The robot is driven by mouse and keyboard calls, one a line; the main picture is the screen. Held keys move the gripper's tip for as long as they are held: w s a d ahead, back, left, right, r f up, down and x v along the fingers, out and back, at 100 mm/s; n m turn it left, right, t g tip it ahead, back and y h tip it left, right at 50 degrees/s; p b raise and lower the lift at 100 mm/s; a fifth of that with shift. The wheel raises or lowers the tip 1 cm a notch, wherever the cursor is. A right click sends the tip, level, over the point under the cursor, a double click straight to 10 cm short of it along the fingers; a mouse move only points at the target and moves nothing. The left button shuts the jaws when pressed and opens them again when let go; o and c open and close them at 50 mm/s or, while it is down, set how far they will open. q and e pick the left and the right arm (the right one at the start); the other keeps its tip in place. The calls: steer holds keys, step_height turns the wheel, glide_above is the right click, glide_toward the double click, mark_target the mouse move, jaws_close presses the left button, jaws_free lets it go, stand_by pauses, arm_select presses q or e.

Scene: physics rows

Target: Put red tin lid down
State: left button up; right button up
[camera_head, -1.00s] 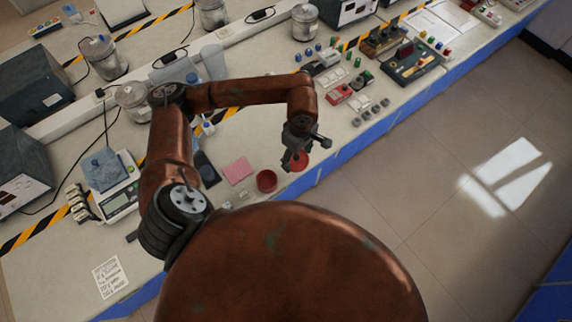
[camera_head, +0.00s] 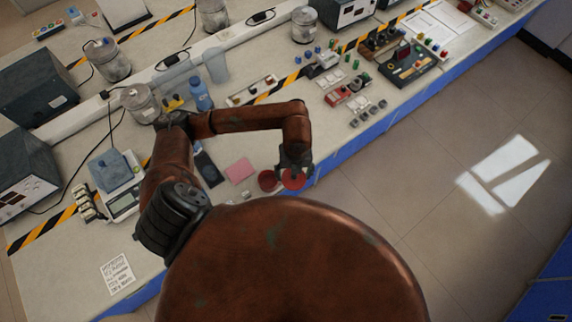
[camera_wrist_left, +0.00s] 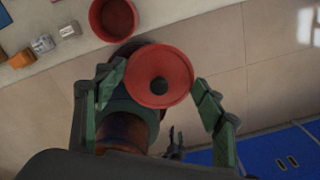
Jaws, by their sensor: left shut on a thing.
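The red tin lid (camera_wrist_left: 150,72), a round red disc with a dark knob (camera_wrist_left: 158,86), is in my left gripper (camera_head: 294,174). In the left wrist view the gripper's two fingers (camera_wrist_left: 158,88) stand at opposite sides of the lid's rim. In the head view the lid (camera_head: 293,181) is at the bench's front edge, just right of the open red tin (camera_head: 267,180). A small dark pronged shape low in the wrist view may be my right gripper.
A pink pad (camera_head: 239,170) and a dark flat item (camera_head: 208,168) lie left of the tin. The blue bench edge (camera_head: 335,157) drops to the floor close to the lid.

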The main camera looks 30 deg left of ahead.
arm_select(q)
steer(key=n, duration=0.2)
steer(key=s+n, duration=0.1)
steer(key=n, duration=0.2)
steer(key=n+p, duration=0.1)
steer(key=n, duration=0.1)
steer(key=shift+s+d+f, duration=0.2)
steer(key=shift+d+f, duration=0.05)
steer(key=shift+f, duration=0.05)
steer(key=n, duration=0.5)
steer(key=shift+s+d+f+n+p, duration=0.1)
steer(key=shift+s+f+n+p, duration=0.2)
steer(key=shift+s+n, duration=0.1)
steer(key=shift+n, duration=0.3)
steer(key=w+a+f, duration=0.2)
steer(key=w+f, duration=0.1)
steer(key=w+a+f+p, duration=0.1)
steer(key=w+a+f, duration=0.2)
steer(key=w+a+f+p, duration=0.1)
steer(key=w+a+f, duration=0.2)
steer(key=shift+w+a, duration=0.25)
steer(key=shift+w, duration=0.15)
steer(key=shift+w+a+f, duration=0.25)
steer(key=shift+w+f, duration=0.05)
steer(key=shift+f, duration=0.15)
steer(key=shift+f+p, duration=0.6)
steer(key=shift+f, duration=1)
